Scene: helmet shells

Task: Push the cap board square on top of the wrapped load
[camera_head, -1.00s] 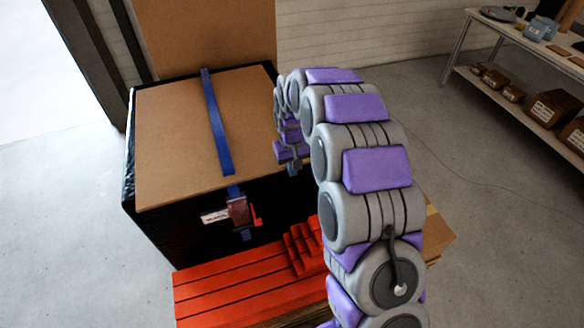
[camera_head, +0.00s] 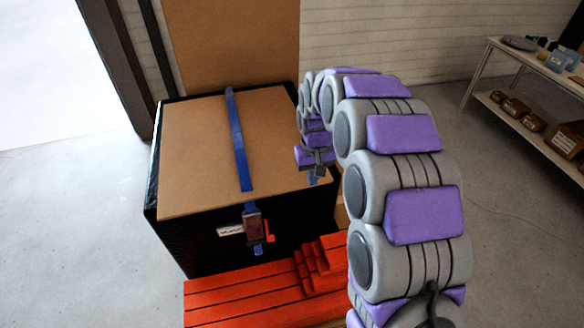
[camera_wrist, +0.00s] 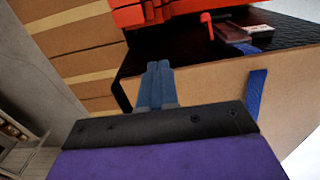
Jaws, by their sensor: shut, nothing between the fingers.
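The cap board (camera_head: 195,150) is a flat brown sheet lying on top of the black-wrapped load (camera_head: 215,258) in the head view. Narrow black margins show along its left and right edges; its front right corner is partly behind my gripper. A blue strap (camera_head: 238,140) runs over the board to a buckle (camera_head: 252,226) on the near side. My gripper (camera_head: 314,180) hangs at the board's right front corner, and contact cannot be told.
Red slatted pieces (camera_head: 240,303) are stacked in front of the load. A tall brown panel (camera_head: 230,45) stands behind it. A shelf table (camera_head: 490,60) with boxes is at the far right.

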